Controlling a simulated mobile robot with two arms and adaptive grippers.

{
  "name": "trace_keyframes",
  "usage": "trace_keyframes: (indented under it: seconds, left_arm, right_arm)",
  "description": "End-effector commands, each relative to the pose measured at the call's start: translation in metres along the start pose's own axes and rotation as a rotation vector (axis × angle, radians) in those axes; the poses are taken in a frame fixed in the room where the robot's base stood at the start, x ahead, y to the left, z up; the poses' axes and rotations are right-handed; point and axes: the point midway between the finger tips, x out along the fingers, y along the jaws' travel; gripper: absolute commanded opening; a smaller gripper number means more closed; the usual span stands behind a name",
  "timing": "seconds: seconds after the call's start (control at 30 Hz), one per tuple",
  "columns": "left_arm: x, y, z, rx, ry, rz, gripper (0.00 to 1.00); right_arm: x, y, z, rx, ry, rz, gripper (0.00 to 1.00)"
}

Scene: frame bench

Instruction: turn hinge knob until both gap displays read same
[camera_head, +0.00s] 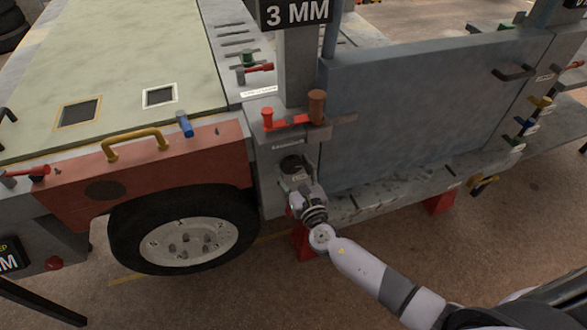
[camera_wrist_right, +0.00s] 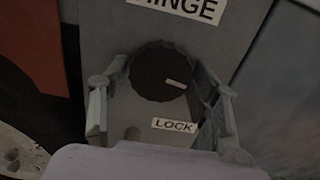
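The hinge knob (camera_wrist_right: 158,72) is a dark round knob with a pale pointer mark, set on a grey post below a HINGE label (camera_wrist_right: 185,8). A LOCK label (camera_wrist_right: 174,125) sits below it. In the head view the knob (camera_head: 291,164) shows just above my right gripper (camera_head: 297,182). My right gripper is open, one finger on each side of the knob; I cannot tell if either touches it. One display (camera_head: 297,12) reads 3 MM. My left gripper is out of view.
A red lever with a brown knob (camera_head: 316,105) stands on the post above the hinge knob. The grey door panel (camera_head: 430,110) is to the right, with the red fender (camera_head: 150,170) and wheel (camera_head: 188,238) to the left. A red stand (camera_head: 304,243) is below the gripper.

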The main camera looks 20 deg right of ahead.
Motion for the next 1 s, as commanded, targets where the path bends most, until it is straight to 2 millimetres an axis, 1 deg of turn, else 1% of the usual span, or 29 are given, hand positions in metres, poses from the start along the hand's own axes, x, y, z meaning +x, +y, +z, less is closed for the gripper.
trace_keyframes:
  seconds: [0.03, 0.07, 0.4, 0.5, 0.77, 1.0]
  left_arm:
    - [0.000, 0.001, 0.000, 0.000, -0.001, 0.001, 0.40]
    - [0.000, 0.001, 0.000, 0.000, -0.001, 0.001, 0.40]
    - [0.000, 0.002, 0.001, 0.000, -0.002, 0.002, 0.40]
    - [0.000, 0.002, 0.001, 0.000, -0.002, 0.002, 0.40]
    - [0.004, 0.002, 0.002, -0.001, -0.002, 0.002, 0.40]
    - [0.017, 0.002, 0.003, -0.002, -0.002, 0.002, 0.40]
  right_arm:
    - [0.000, 0.000, 0.000, 0.000, 0.000, 0.000, 0.51]
    - [0.000, 0.000, 0.000, 0.000, 0.000, 0.000, 0.49]
    - [0.000, 0.000, 0.000, 0.000, 0.000, -0.001, 0.26]
    - [0.000, 0.000, 0.000, 0.000, 0.000, -0.001, 0.21]
    - [0.000, 0.000, -0.001, 0.031, 0.000, -0.001, 0.21]
    - [0.000, 0.000, -0.003, 0.156, -0.001, -0.001, 0.21]
